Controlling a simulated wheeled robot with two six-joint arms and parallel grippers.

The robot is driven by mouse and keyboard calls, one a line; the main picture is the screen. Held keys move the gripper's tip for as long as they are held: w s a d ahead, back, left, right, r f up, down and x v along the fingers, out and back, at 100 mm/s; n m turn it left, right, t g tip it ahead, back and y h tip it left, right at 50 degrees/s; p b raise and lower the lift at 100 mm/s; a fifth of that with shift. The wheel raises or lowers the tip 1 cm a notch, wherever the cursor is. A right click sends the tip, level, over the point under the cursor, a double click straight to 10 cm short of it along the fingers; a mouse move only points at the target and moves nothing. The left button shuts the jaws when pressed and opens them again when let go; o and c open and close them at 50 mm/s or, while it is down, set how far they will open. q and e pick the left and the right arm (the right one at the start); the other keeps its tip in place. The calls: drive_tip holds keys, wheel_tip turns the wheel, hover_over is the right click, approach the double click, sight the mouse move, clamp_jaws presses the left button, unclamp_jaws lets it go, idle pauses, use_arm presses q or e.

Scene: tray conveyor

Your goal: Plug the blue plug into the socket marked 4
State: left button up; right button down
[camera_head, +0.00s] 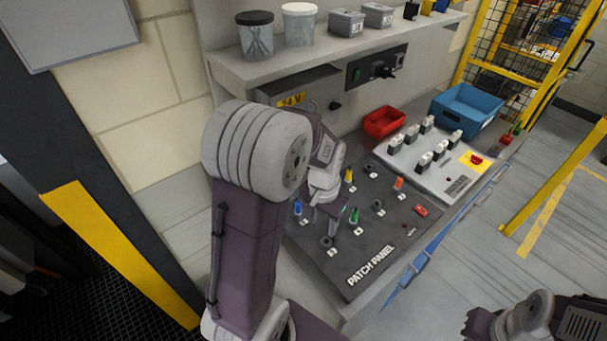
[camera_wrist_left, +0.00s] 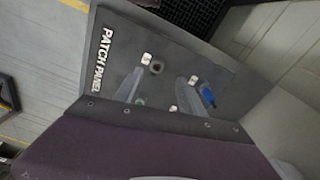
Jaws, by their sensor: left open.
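The blue plug (camera_head: 297,209) stands at the left side of the dark patch panel (camera_head: 350,283), apparently seated in it. It also shows in the left wrist view (camera_wrist_left: 207,95), right beside one finger. My left gripper (camera_head: 331,218) is open above the panel, to the right of the blue plug, with its fingers pointing down. In the left wrist view its two fingers (camera_wrist_left: 160,88) are apart with nothing visibly held between them. Small white number labels lie by the sockets; I cannot read which is 4. An empty-looking round socket (camera_head: 327,242) is near the panel's front left.
Green (camera_head: 354,216), yellow (camera_head: 348,175) and orange (camera_head: 399,183) plugs stand on the panel. A switch box (camera_head: 440,178), red bin (camera_head: 383,122) and blue bin (camera_head: 468,106) stand behind. A shelf (camera_head: 290,62) hangs above. Part of my right arm shows lower right.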

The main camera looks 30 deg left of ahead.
use_arm(q)
drive_tip(key=w+a, duration=0.4)
drive_tip(key=p, duration=0.2)
hover_over(298, 202)
drive_tip(key=shift+w+a+r+n+g, duration=0.15)
drive_tip(key=shift+a+r+n+g, duration=0.05)
drive_tip(key=shift+a+n+g, duration=0.1)
drive_tip(key=shift+d+f, duration=0.15)
drive_tip(key=shift+f, duration=0.05)
wheel_tip(298, 202, down, 8)
drive_tip(key=shift+f+p, duration=0.1)
drive_tip(key=shift+p, duration=0.5)
drive_tip(key=shift+d+f, duration=0.1)
drive_tip(key=shift+f, duration=0.1)
clamp_jaws()
drive_tip(key=shift+r, duration=0.15)
drive_tip(key=shift+r+p, duration=1.4)
drive_tip(key=shift+r, duration=0.1)
